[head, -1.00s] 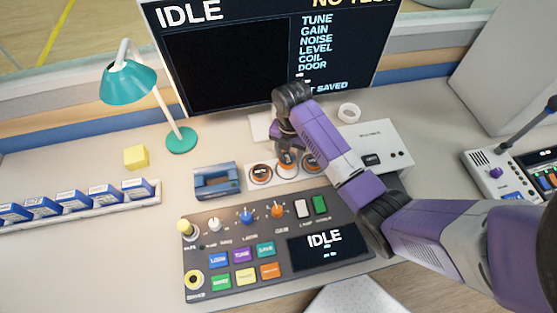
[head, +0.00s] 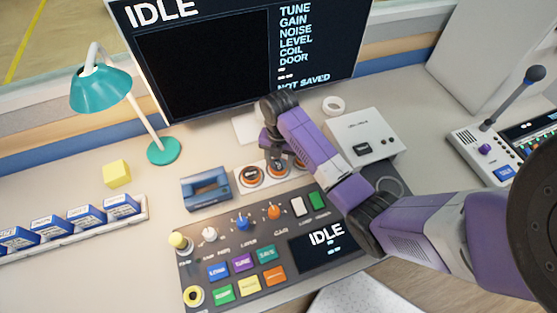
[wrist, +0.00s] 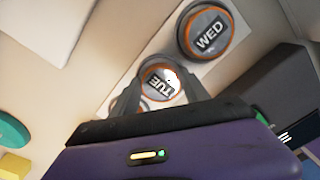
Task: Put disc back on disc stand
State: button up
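The disc stand (wrist: 172,52) is a pale strip behind the control panel. The TUE disc (wrist: 158,82), white-faced with a dark label and orange rim, is at its middle place, looking about level with its neighbours. My gripper (head: 276,160) reaches down over it from above, and in the wrist view its two dark fingers flank the disc, close against its rim. The WED disc (wrist: 208,32) lies beside it on the stand, as does another orange-rimmed disc (head: 250,176) at the left. Whether the TUE disc is fully seated is hard to tell.
A control panel (head: 213,237) with knobs and coloured buttons lies just in front of the stand. A blue device (head: 206,187) stands close on its left, a white box (head: 362,137) on its right. The large monitor (head: 205,65) rises behind. A teal lamp (head: 163,151) stands left.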

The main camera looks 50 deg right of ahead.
aim_at(279, 163)
jog(key=o, duration=0.3)
notch_tip(279, 163, up, 12)
jog(key=p, duration=0.3)
jog(key=shift+r, duration=0.15)
dwell(0.7)
